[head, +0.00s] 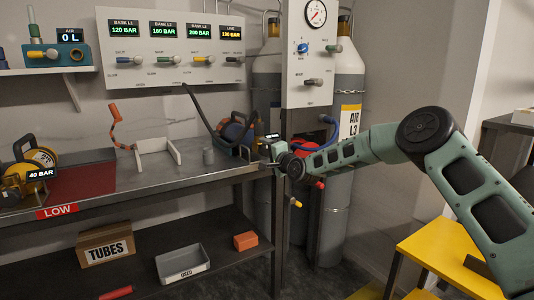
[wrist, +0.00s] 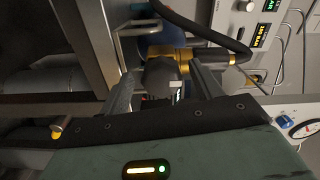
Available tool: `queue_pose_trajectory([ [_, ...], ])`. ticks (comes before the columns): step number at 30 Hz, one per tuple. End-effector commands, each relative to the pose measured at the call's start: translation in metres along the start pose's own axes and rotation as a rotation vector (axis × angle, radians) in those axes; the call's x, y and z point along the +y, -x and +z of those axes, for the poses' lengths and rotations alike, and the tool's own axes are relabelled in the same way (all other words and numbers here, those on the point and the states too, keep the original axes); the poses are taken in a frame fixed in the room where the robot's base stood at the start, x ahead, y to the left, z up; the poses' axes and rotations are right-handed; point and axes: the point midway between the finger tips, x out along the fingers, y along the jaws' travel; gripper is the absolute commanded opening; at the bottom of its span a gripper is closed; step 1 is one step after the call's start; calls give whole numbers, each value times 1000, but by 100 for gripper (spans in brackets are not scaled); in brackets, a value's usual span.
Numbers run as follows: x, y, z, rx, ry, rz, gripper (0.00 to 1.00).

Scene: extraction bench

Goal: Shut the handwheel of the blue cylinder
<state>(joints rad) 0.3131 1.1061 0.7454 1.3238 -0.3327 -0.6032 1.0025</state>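The blue cylinder (head: 234,131) lies at the right end of the steel bench, partly hidden by a black hose and other parts. In the wrist view its blue body (wrist: 166,37) shows at the top, with a brass valve (wrist: 170,54) below it. The dark handwheel (wrist: 162,72) faces my wrist camera. My gripper (head: 270,150) is at the bench's right end, beside the valve. In the wrist view my gripper (wrist: 161,78) is open, with one finger on either side of the handwheel. Small gaps seem to show; contact is unclear.
A wall panel (head: 170,73) with pressure displays and levers hangs behind the bench. A gauge panel (head: 308,75) and tall gas cylinders (head: 347,88) stand just right of it. A black hose (wrist: 200,32) arches near the valve. A yellow platform (head: 440,240) stands at lower right.

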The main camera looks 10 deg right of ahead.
Motion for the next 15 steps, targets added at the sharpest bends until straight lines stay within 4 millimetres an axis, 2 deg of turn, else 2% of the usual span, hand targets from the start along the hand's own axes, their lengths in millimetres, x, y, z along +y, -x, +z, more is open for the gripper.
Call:
queue_pose_trajectory([
  [8, -1, 10, -2, 1, 2, -1, 65],
  [15, -1, 49, -2, 0, 2, 1, 65],
])
